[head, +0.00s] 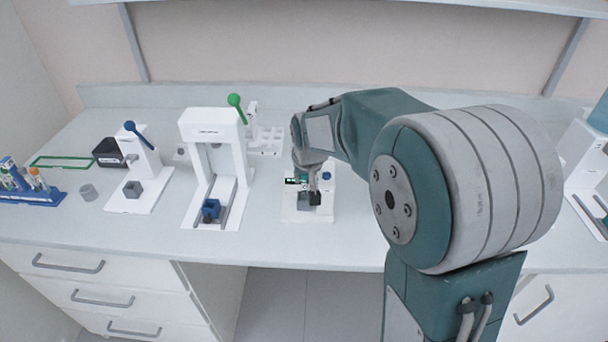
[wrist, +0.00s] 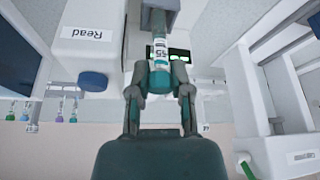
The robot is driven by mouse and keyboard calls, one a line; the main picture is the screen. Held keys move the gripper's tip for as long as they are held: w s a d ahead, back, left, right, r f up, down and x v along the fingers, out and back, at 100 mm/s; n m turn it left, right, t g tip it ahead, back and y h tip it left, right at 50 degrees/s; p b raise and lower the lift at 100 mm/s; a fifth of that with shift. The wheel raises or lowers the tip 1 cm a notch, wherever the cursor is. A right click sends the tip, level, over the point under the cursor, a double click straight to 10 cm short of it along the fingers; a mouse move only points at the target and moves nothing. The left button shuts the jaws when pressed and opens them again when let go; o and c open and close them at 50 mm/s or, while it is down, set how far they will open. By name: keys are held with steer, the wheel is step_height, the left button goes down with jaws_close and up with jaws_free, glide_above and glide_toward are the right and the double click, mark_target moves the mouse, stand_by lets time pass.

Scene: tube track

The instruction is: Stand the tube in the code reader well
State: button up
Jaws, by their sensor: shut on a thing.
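The tube (wrist: 159,52) has a white label with dark print and a teal-blue end nearest the wrist camera. My gripper (wrist: 161,80) is shut on it near that end. The tube's far end meets the grey well block (wrist: 159,6) of the code reader in the wrist view; I cannot tell whether it is inside. The code reader (head: 290,213) is white, with a blue button (wrist: 92,81) beside a "Read" label and a lit green display (head: 292,181). In the head view my gripper (head: 313,190) is over the reader and mostly hides the tube.
Left of the reader stands a white press with a green-knobbed lever (head: 235,101) and a blue holder (head: 211,209). Further left are a blue-levered device (head: 146,160), a grey cylinder (head: 88,192) and a blue tube rack (head: 30,196). A white rack (head: 266,140) stands behind. Bare counter lies in front.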

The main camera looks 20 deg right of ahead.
steer(key=shift+f, duration=0.4)
steer(key=o, duration=0.9)
steer(key=shift+a, duration=0.1)
steer(key=v, duration=1.2)
stand_by(0.5)
